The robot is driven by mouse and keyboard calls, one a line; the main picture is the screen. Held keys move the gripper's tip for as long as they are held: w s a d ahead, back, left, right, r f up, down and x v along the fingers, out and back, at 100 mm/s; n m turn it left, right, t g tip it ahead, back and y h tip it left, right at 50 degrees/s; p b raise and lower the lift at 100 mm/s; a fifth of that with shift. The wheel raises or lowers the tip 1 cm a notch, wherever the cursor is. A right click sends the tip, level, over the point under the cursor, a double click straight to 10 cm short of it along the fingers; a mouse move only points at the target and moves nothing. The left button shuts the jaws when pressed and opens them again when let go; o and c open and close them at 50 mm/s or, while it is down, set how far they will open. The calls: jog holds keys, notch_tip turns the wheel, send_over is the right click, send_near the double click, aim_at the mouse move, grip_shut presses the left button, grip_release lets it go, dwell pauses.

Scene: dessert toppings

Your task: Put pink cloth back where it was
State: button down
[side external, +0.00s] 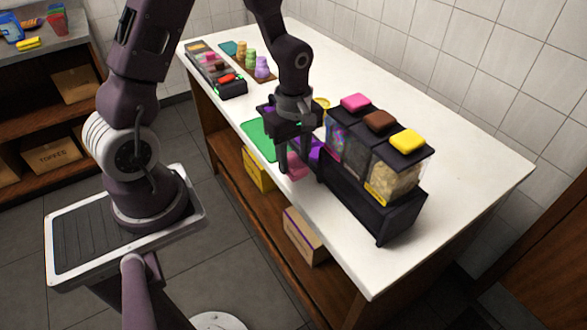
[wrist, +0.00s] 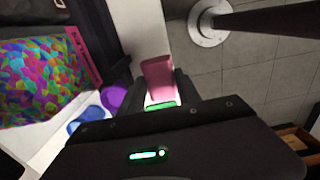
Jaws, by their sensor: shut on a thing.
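The pink cloth (side external: 296,164) is between the fingers of my gripper (side external: 299,168), low over the white counter beside the black topping dispenser (side external: 352,196). In the wrist view the cloth (wrist: 158,76) stands out past the fingertips, between the two fingers of my gripper (wrist: 162,92). My gripper is shut on it. I cannot tell whether the cloth touches the counter. Part of it is hidden by the fingers in the side view.
A green mat (side external: 259,140) lies left of my gripper. A purple item (wrist: 113,97) and a blue item (wrist: 87,118) lie by the dispenser. A topping tray (side external: 216,70) and several coloured cups (side external: 262,67) stand at the far end. The counter's front edge is close.

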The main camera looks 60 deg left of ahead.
aim_at(293, 160)
jog(key=shift+f, duration=1.9)
jog(key=c, duration=0.8)
grip_release()
jog(key=shift+f, duration=0.1)
jog(key=shift+c, duration=0.2)
notch_tip(293, 160, up, 12)
jog(key=shift+r, duration=0.25)
jog(key=s+d+r+m+t, duration=0.2)
jog(key=s+r+m, duration=0.5)
jog(key=m, duration=0.2)
jog(key=s+d+r+m+t, duration=0.3)
jog(key=s+r+m, duration=0.4)
jog(key=s+m, duration=0.1)
jog(key=shift+d+r+m+t, duration=0.15)
jog(key=shift+d+m+t, duration=0.2)
jog(key=shift+m, duration=0.15)
